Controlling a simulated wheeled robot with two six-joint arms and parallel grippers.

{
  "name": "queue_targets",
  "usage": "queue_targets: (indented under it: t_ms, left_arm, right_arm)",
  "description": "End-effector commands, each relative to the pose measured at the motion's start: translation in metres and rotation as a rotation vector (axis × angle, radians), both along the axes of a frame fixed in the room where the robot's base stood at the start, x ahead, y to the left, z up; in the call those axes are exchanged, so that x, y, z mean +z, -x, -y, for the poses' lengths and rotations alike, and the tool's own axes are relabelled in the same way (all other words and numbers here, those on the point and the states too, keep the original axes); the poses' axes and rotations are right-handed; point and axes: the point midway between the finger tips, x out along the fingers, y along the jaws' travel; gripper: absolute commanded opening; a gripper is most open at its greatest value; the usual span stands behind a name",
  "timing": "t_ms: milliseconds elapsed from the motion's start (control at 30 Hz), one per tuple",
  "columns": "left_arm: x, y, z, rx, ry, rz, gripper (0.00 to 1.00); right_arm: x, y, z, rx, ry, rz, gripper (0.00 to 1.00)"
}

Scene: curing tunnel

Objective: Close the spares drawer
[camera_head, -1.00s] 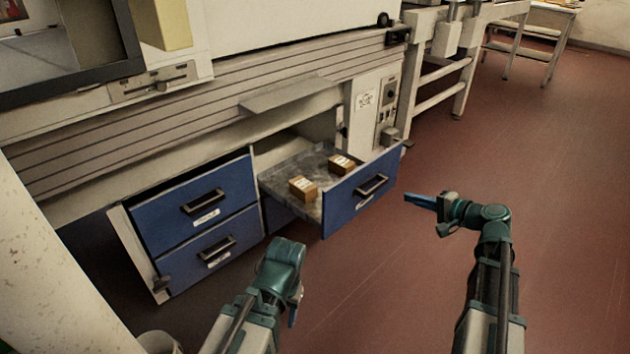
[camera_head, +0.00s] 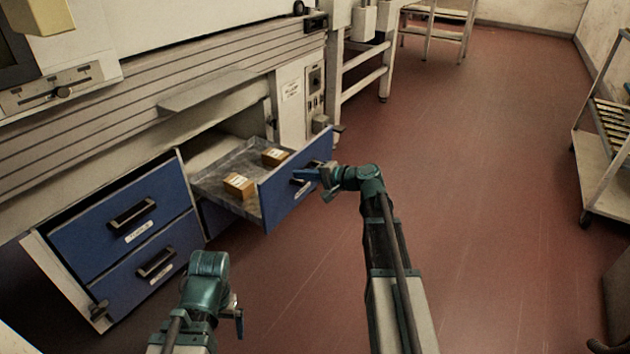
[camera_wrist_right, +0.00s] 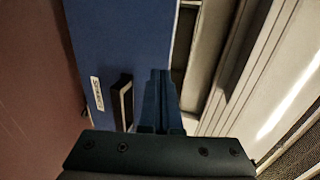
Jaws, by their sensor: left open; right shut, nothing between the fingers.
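The spares drawer (camera_head: 282,205) is pulled out of the cabinet, its blue front facing the floor area, with two small brown boxes inside: a nearer box (camera_head: 239,186) and a farther box (camera_head: 275,157). My right gripper (camera_head: 298,174) is shut and empty at the drawer front, by its dark handle. In the right wrist view, the shut fingers (camera_wrist_right: 158,100) lie over the blue front (camera_wrist_right: 110,40), beside the handle (camera_wrist_right: 122,102) and a white label. I cannot tell whether they touch it. My left gripper (camera_head: 239,322) is open and empty, low in front of the cabinet, away from the drawer.
Two shut blue drawers, an upper drawer (camera_head: 90,240) and a lower drawer (camera_head: 130,290), are left of the open one. A grey ledge (camera_head: 207,90) juts out above. A wheeled rack (camera_head: 605,165) stands at the right. The red floor between is clear.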

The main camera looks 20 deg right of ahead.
Motion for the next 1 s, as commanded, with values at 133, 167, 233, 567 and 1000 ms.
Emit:
queue_targets:
  t_ms: [133,167,233,567,1000]
  left_arm:
    - [-0.002,0.000,0.000,0.001,0.000,0.000,1.00]
    - [-0.002,0.000,0.000,0.001,0.000,0.000,1.00]
    - [-0.002,0.000,0.000,0.001,0.000,0.000,1.00]
    - [-0.002,0.000,0.000,0.001,0.000,0.000,1.00]
    - [-0.002,0.000,0.000,0.001,0.000,0.000,1.00]
  right_arm:
    - [-0.002,-0.021,-0.015,0.002,0.000,0.000,0.00]
    - [-0.002,-0.023,-0.017,0.002,-0.001,-0.001,0.00]
    - [-0.002,-0.029,-0.021,0.002,-0.001,-0.001,0.00]
    - [-0.002,-0.037,-0.029,0.000,0.000,0.000,0.00]
    - [-0.002,-0.039,-0.040,0.002,0.000,0.000,0.00]
